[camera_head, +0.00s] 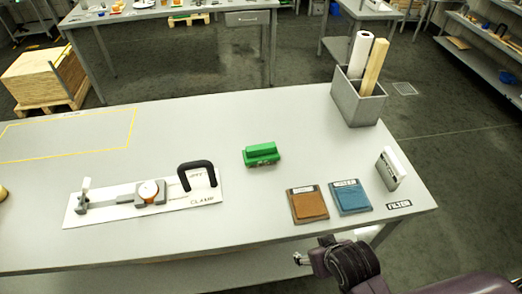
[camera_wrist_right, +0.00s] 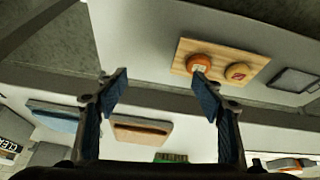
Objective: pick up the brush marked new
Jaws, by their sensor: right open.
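A green block-shaped thing with a raised top (camera_head: 261,154), likely a brush, lies on the middle of the table; its small front label is too small to read. A green strip of it (camera_wrist_right: 170,157) shows at the bottom of the right wrist view. I cannot tell which thing is marked new. My right gripper (camera_wrist_right: 161,94) is open and empty; in the head view my right arm is at the table's front edge. My left gripper is out of view.
A white clamp board (camera_head: 120,214) with a black handle lies on the left. A white block (camera_head: 391,168) stands by the FILTER label at the right edge. Bare table surrounds the green thing.

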